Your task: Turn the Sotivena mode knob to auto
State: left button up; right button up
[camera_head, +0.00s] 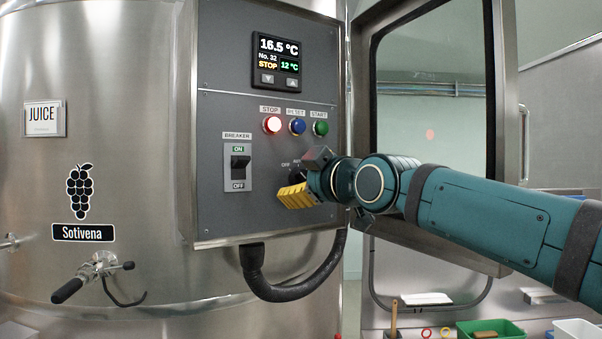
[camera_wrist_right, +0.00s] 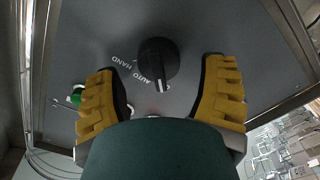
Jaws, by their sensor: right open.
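The mode knob (camera_wrist_right: 157,60) is a round black selector on the grey control panel of the Sotivena vat. In the right wrist view the labels AUTO and HAND show to its left. Its white pointer mark is at its lower edge, just right of AUTO, seemingly on the OFF side. My right gripper (camera_wrist_right: 165,92) is open, its yellow fingers apart on either side of the knob, not visibly touching it. In the head view my right gripper (camera_head: 296,196) is at the panel's lower right and hides most of the knob. My left gripper is out of view.
The panel (camera_head: 225,215) also has a display (camera_head: 277,66) reading STOP, a lit red stop button (camera_head: 272,125), a blue reset button (camera_head: 297,126), a green start button (camera_head: 320,128) and a breaker switch (camera_head: 238,164). The panel's open door (camera_head: 505,80) stands at right, beside my arm.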

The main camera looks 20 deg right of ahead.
jog(key=shift+w+a, duration=0.15)
jog(key=shift+w, duration=0.35)
jog(key=shift+s, duration=0.1)
jog(key=c, duration=1.2)
jog(key=shift+m, duration=0.3)
jog(key=m, duration=0.3)
jog(key=shift+r+m, duration=0.15)
jog(key=shift+m, duration=0.15)
jog(key=shift+d+r+m, duration=0.1)
jog(key=shift+d+m, duration=0.1)
jog(key=shift+m, duration=0.95)
jog(key=shift+d+m, duration=0.15)
jog(key=shift+m, duration=1)
